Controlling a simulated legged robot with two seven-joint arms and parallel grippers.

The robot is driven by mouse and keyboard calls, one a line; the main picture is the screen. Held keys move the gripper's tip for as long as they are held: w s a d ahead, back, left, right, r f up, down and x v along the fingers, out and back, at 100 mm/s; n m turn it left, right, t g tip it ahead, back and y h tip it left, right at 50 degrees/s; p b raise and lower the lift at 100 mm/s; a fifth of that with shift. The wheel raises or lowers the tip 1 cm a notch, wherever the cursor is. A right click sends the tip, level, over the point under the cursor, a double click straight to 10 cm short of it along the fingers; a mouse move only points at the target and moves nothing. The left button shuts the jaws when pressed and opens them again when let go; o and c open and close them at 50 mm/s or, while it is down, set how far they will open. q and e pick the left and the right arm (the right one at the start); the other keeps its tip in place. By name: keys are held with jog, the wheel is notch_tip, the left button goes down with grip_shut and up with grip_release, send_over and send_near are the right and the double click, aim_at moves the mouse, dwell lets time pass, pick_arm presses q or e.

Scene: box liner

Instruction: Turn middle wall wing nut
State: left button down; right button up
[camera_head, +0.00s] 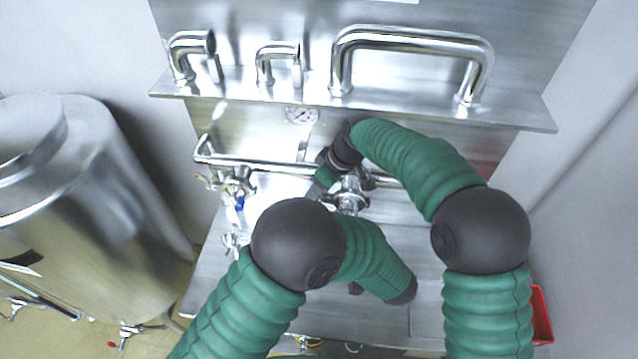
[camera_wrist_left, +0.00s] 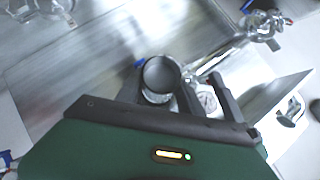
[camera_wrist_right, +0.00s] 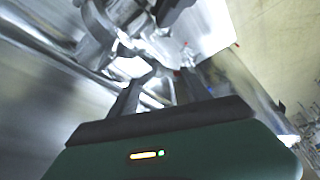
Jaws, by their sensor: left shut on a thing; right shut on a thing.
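A shiny metal clamp fitting (camera_head: 350,195) sits on a pipe in front of the steel wall. In the head view my right arm bends down to it, and my right gripper (camera_head: 345,182) is at the fitting, partly covered by its own wrist. In the right wrist view my right gripper (camera_wrist_right: 158,92) is shut on a small bright metal part (camera_wrist_right: 152,78), seemingly the wing nut, its shape unclear. My left gripper (camera_wrist_left: 180,92) is shut on a round pipe fitting (camera_wrist_left: 160,80) in the left wrist view. In the head view my left forearm hides it.
Another valve fitting (camera_head: 236,184) stands to the left. Large handles (camera_head: 410,40) are above. A steel tank (camera_head: 90,200) stands at left, and a red bin (camera_head: 541,315) at lower right.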

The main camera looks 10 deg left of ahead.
jog(key=m, duration=0.1)
jog(key=m+t, duration=0.1)
jog(key=m, duration=0.1)
jog(key=m+h, duration=0.1)
jog(key=shift+s+a, duration=0.2)
jog(key=shift+s, duration=0.15)
jog(key=shift+s+f+m+t+h, duration=0.1)
jog(key=shift+m+t+h, duration=0.15)
jog(key=shift+m, duration=0.6)
jog(key=shift+f+m+t+h, duration=0.15)
jog(key=shift+m+t, duration=0.1)
jog(key=shift+m, duration=0.6)
jog(key=shift+a+r, duration=0.1)
jog(key=o, duration=1.2)
jog(key=shift+o, duration=0.8)
jog(key=shift+r, duration=0.1)
